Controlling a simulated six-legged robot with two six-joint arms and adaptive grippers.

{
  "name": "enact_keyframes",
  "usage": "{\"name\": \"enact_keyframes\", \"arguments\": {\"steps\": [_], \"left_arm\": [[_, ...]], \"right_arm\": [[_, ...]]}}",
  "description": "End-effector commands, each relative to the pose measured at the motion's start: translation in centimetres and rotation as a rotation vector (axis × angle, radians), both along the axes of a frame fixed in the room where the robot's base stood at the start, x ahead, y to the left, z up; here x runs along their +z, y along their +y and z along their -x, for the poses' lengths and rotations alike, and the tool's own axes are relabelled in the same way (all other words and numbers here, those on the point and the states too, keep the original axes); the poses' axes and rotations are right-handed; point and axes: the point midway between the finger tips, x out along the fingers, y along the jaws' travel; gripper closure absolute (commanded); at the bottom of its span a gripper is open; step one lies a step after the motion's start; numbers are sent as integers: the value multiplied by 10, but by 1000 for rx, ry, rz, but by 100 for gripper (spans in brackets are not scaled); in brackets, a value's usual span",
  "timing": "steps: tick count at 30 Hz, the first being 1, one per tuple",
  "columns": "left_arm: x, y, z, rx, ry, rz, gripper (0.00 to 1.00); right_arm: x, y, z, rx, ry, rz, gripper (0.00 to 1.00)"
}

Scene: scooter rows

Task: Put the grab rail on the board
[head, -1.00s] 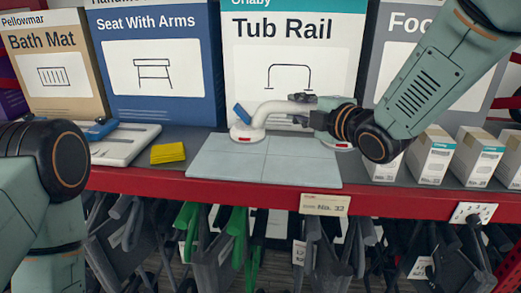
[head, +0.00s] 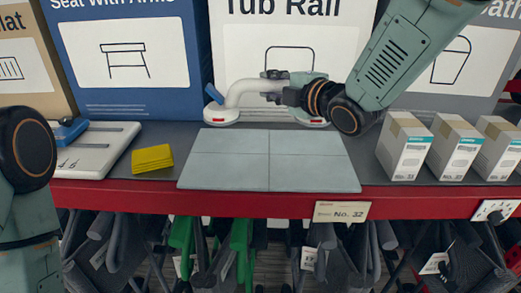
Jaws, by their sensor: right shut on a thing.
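The grab rail (head: 248,88) is white, with a round pad at each end, red marks on the pads and a blue lever at its left end. My right gripper (head: 284,90) is shut on the rail's middle bar and hides part of it. The board (head: 230,165) is a flat grey tiled panel on the shelf. In the picture the rail's pads are just behind the board's back edge; I cannot tell if they touch the shelf or hang above it. On my left side only arm links show, not the gripper.
A yellow block (head: 152,158) lies left of the board, and a white panel with a blue part (head: 85,150) farther left. Small white cartons (head: 405,150) stand at right. Large product boxes (head: 135,60) line the back. The red shelf edge (head: 250,203) runs in front.

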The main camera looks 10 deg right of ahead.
Motion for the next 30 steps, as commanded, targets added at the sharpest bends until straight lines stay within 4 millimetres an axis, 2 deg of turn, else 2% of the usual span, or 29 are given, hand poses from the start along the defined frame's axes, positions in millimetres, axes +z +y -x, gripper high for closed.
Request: {"name": "enact_keyframes", "arguments": {"steps": [3, 10, 17, 23, 30], "left_arm": [[0, 0, 1, 0, 1, 0, 100], [-1, 0, 1, 0, 2, 0, 100], [-1, 0, 1, 0, 1, 0, 100], [-1, 0, 1, 0, 1, 0, 100], [-1, 0, 1, 0, 2, 0, 100]], "right_arm": [[-4, -1, 2, -1, -2, -3, 100], [-44, -2, 5, -1, 1, -2, 100], [-64, -2, 5, -1, -2, -2, 100], [-91, -1, 4, 0, 0, -1, 100], [-98, 0, 2, 0, -5, -1, 100]]}}
